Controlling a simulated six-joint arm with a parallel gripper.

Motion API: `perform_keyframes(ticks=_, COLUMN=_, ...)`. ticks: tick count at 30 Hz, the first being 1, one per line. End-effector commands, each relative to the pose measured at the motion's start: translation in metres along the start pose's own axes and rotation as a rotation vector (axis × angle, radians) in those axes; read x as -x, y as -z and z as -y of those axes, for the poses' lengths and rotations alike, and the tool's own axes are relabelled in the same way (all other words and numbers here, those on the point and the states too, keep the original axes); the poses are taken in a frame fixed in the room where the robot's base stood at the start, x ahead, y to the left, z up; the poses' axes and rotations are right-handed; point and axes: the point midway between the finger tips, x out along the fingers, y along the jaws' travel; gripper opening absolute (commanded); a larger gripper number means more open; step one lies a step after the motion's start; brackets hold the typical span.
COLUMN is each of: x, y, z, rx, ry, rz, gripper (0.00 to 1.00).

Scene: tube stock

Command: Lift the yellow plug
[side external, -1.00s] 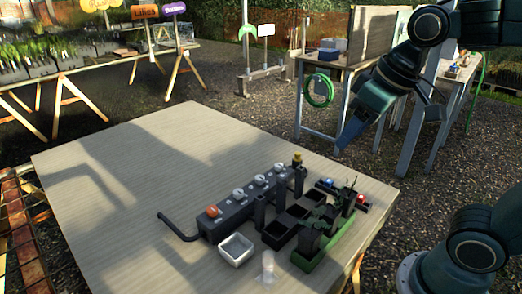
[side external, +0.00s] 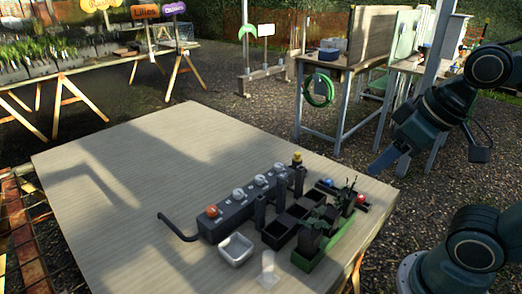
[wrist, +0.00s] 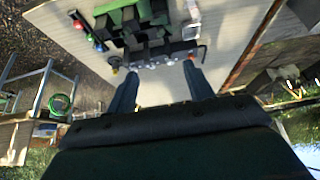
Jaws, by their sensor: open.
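The yellow plug (side external: 297,157) sits on a dark upright post at the far end of the grey block (side external: 235,212). In the wrist view a small yellow-orange spot (wrist: 114,65), seemingly the plug, shows just left of my left fingertip. My gripper (side external: 378,168) is in the air off the table's right edge, to the right of the plug and apart from it. In the wrist view my gripper (wrist: 160,70) has its two fingers spread with nothing between them. The plug's lower part is too small to make out.
The block carries white caps and an orange cap (side external: 212,211). The table's left half (side external: 130,190) is clear.

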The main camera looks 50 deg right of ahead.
Motion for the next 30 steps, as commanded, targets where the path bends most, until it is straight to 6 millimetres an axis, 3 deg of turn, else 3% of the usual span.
perform_keyframes(ticks=21, x=0.001, y=0.002, z=0.000, rx=-0.004, ry=-0.001, rz=0.001, gripper=0.49)
perform_keyframes(ticks=26, x=0.003, y=0.014, z=-0.002, rx=-0.029, ry=-0.006, rz=0.012, gripper=0.49)
perform_keyframes(ticks=30, x=0.005, y=0.036, z=-0.006, rx=-0.076, ry=-0.015, rz=0.031, gripper=0.49)
